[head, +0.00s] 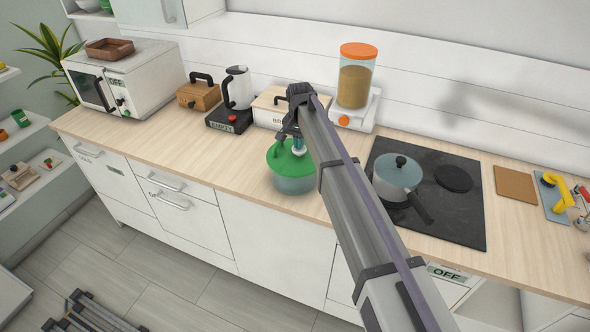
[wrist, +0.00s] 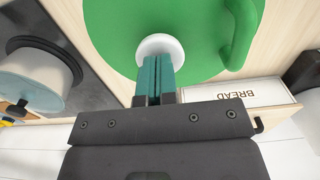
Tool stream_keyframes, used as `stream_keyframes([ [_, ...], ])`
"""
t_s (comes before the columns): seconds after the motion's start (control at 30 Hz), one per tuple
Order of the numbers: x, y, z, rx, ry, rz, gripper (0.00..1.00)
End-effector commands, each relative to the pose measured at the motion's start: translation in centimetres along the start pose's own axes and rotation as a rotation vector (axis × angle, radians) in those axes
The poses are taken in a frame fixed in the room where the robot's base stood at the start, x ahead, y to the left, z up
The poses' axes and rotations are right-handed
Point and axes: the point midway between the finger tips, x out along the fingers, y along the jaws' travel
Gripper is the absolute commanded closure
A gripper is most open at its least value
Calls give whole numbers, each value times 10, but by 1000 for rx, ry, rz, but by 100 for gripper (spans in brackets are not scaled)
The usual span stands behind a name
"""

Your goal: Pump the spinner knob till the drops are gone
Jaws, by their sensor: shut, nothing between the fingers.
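The salad spinner (head: 293,184) has a green lid (head: 281,163) and a see-through bowl, and stands on the wooden counter left of the hob. In the wrist view the green lid (wrist: 112,22) fills the top, with the white knob (wrist: 160,48) at its middle. My gripper (head: 298,146) is above the lid, its teal fingers shut and empty. In the wrist view the fingertips (wrist: 155,62) are over the knob or against it; I cannot tell whether they touch. Drops inside the bowl cannot be made out.
A pot (head: 397,178) stands on the black hob (head: 452,215) to the right. Behind are a bread box (head: 270,105), a kettle (head: 238,88) on its base and a dispenser (head: 355,82). The counter left of the spinner is clear.

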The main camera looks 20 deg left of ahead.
Motion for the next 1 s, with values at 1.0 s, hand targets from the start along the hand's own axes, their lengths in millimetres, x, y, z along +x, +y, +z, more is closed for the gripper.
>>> stream_keyframes([
  [1.0, 0, 0, 0, 0, 0, 0, 100],
])
